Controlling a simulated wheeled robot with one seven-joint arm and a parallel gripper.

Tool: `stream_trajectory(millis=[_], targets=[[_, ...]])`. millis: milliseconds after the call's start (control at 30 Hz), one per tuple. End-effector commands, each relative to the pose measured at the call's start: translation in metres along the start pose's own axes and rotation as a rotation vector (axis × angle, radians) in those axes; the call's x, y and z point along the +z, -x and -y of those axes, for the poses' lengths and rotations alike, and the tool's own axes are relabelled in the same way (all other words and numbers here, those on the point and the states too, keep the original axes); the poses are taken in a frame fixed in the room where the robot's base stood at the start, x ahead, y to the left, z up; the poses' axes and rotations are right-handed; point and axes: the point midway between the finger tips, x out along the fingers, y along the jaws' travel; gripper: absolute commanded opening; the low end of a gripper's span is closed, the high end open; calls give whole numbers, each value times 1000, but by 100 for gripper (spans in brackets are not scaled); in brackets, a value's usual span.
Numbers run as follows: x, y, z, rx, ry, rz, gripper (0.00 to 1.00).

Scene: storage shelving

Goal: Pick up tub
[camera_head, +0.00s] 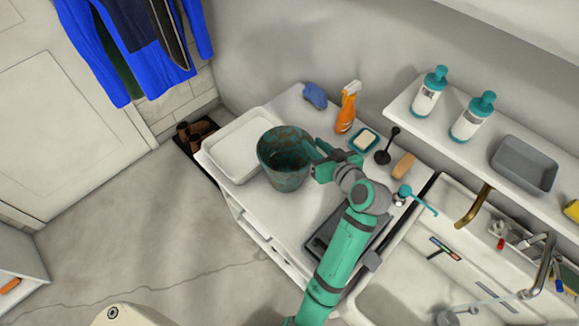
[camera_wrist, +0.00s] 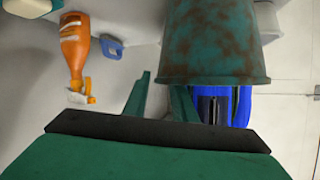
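The rusty green bucket-like tub (camera_head: 284,172) is on or just above the white counter. Its rusty side and rim also fill the upper right of the wrist view (camera_wrist: 212,45), where things appear upside down. My gripper (camera_head: 318,160) is at the tub's right rim. In the wrist view my gripper (camera_wrist: 160,92) has its two fingers apart. The right finger's tip is hidden at the tub's rim; the left finger is clear of it. I cannot tell whether either finger touches the tub. A white shallow tub (camera_head: 238,150) and a grey tub (camera_head: 524,165) also show.
Two teal-capped bottles (camera_head: 429,92) (camera_head: 472,117) are on the shelf. Floor at left is mostly clear.

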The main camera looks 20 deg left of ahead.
Motion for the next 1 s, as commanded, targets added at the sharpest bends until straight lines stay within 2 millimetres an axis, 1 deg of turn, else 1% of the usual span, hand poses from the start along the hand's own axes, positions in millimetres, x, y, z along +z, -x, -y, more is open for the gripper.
stream_trajectory(millis=[33,133,400,467,500,1000], targets=[[1,-8,2,-4,1,4,24],[1,-16,2,-3,1,4,24],[1,-15,-3,5,-1,2,24],[1,-14,-3,6,-2,1,10],[1,-14,-3,6,-2,1,0],[1,-14,-3,5,-2,3,0]])
